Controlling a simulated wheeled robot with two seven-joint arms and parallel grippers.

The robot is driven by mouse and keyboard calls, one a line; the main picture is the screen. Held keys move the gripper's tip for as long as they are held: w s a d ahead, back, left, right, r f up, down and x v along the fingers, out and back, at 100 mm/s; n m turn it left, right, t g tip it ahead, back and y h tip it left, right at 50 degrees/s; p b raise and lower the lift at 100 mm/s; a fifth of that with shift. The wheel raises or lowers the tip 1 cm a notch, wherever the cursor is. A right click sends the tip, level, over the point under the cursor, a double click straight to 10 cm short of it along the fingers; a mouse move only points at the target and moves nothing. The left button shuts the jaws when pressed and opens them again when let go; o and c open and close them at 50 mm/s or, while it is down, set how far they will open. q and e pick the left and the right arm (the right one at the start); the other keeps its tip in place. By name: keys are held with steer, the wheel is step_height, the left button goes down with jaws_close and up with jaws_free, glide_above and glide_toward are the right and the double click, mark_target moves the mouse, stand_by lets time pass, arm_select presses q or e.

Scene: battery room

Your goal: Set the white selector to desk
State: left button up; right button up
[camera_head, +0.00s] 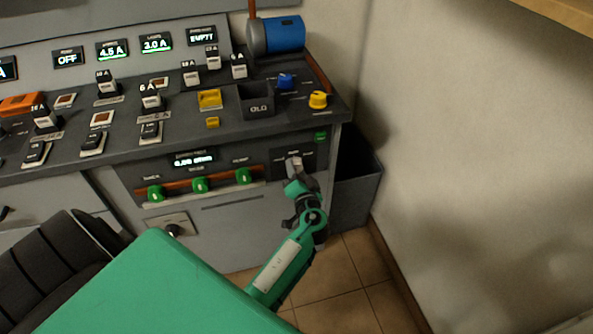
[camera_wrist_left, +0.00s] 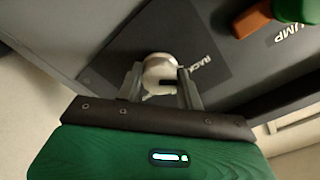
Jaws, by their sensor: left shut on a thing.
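The white selector (camera_head: 293,162) is a round knob on a dark plate at the right end of the console's front panel. In the left wrist view the white selector (camera_wrist_left: 160,70) sits between the two fingers of my left gripper (camera_wrist_left: 163,88), which is shut on it. A dark mark shows on the knob's face, and the word RACK is printed beside it on the plate. No desk label can be read; the fingers hide part of the plate. In the head view my left gripper (camera_head: 295,178) reaches the selector from below. My right gripper is not in view.
Green knobs (camera_head: 243,176) line the panel left of the selector, under a small display (camera_head: 194,159). Switches, a yellow knob (camera_head: 318,99) and a blue knob (camera_head: 286,81) are on the sloped top. A grey bin (camera_head: 357,180) stands at the right, near the wall. Tiled floor is below.

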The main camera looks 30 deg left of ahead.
arm_select(q)
steer(key=m+p, duration=0.1)
steer(key=m, duration=0.3)
steer(key=shift+r, duration=0.15)
steer(key=m+p, duration=0.2)
steer(key=m, duration=0.1)
steer(key=shift+m, duration=0.4)
steer(key=shift+m+p, duration=0.7)
steer(key=shift+m, duration=0.5)
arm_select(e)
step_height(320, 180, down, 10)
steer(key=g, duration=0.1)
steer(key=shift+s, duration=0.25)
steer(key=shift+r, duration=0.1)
arm_select(q)
steer(key=o, duration=1)
steer(key=shift+d, duration=0.1)
